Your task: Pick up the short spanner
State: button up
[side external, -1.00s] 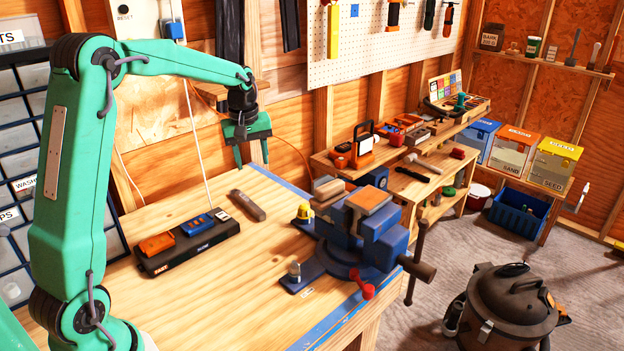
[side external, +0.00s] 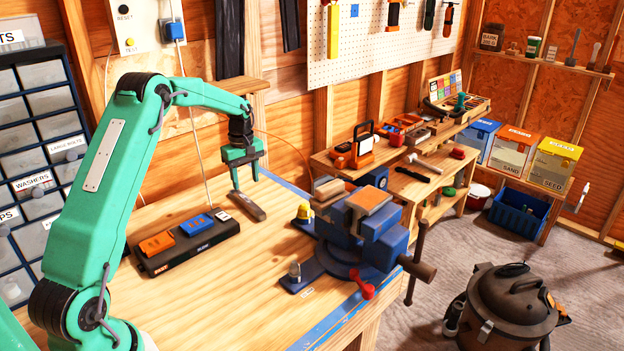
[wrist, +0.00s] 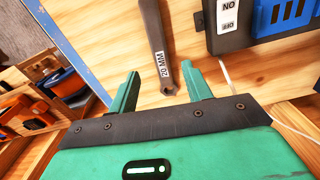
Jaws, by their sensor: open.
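The short spanner (side external: 249,207) is dark grey and lies flat on the wooden bench, between the black switch box and the blue vise. In the wrist view the spanner (wrist: 155,42) carries a white size label, and its near end lies between the fingers as seen from above. My gripper (side external: 246,184) is open and points down, low over the far end of the spanner. In the wrist view my gripper (wrist: 162,70) has its two green fingers apart, one to each side of the spanner's line. I cannot tell whether a finger touches it.
The black switch box (side external: 188,245) with orange and blue switches stands left of the spanner. The blue vise (side external: 362,232) stands to the right, with a small yellow-domed item (side external: 304,212) near it. The bench front (side external: 250,300) is clear.

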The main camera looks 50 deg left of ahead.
aim_at(248, 200)
jog(key=shift+a+f, duration=0.15)
jog(key=shift+f, duration=3.4)
grip_shut()
jog(key=shift+r, duration=0.15)
jog(key=shift+r, duration=0.55)
jog(key=r, duration=0.3)
jog(key=shift+d+r, duration=0.1)
jog(key=shift+d, duration=0.2)
jog(key=d+r, duration=0.6)
jog(key=d, duration=0.5)
jog(key=shift+s+r, duration=0.15)
jog(key=shift+r, duration=0.1)
